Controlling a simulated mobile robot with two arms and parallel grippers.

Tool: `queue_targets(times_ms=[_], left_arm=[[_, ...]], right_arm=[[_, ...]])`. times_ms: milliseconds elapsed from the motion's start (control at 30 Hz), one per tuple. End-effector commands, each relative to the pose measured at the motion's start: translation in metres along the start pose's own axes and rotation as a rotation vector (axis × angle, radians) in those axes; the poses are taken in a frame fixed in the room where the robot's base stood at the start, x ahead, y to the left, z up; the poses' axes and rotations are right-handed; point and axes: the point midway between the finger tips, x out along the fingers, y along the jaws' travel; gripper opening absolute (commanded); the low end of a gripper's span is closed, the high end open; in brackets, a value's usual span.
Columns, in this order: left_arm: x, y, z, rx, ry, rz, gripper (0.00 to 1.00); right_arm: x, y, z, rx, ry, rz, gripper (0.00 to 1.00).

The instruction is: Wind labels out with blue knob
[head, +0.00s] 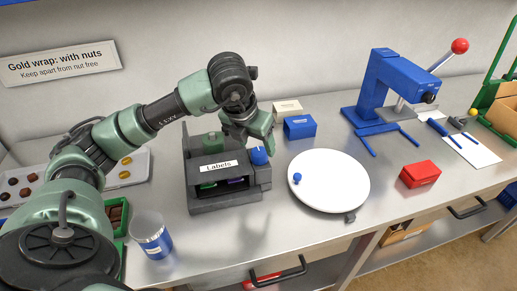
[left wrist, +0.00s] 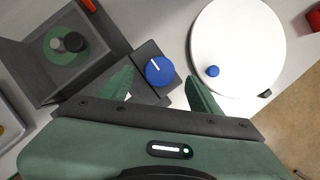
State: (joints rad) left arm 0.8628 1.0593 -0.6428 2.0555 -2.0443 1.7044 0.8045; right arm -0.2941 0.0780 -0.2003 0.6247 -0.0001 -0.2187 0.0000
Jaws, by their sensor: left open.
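The label dispenser (head: 230,200) is a dark grey box with a "Labels" sign (head: 219,167), standing left of the middle in the head view. A blue knob (head: 258,156) sits on top of its right side. In the left wrist view the blue knob (left wrist: 159,73) is round with a white line pointing to the upper left. My left gripper (head: 258,140) is open and hovers over the knob. In the left wrist view the knob shows between its two fingertips (left wrist: 158,85); I cannot tell whether they touch it. No label strip is clearly visible. My right gripper is in neither view.
A white turntable (head: 328,185) with a small blue knob stands right of the dispenser. A blue box (head: 299,127) lies behind it, and a tin (head: 150,236) in front left. A blue press (head: 385,88) and a red box (head: 420,174) are farther right.

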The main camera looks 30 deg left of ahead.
Motion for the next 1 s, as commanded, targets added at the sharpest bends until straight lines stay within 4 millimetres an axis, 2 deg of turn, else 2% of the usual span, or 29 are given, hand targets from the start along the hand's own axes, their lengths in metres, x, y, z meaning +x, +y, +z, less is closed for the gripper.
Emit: queue_targets(times_ms=[100, 233, 567, 800, 1000], left_arm=[[0.017, 0.000, 0.000, -0.001, 0.003, -0.001, 0.63], [0.030, 0.000, 0.000, 0.000, 0.002, 0.000, 0.63], [0.035, 0.000, 0.000, 0.001, -0.001, 0.000, 0.63], [0.035, 0.000, 0.000, 0.000, -0.001, 0.000, 0.01], [0.035, 0.000, 0.000, 0.010, -0.001, -0.004, 0.01]], right_arm=[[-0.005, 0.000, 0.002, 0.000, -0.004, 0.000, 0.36], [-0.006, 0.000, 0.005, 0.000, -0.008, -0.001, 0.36], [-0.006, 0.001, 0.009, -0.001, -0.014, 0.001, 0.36], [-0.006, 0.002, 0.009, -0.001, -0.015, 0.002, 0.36], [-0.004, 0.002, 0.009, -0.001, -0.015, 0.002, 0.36]])
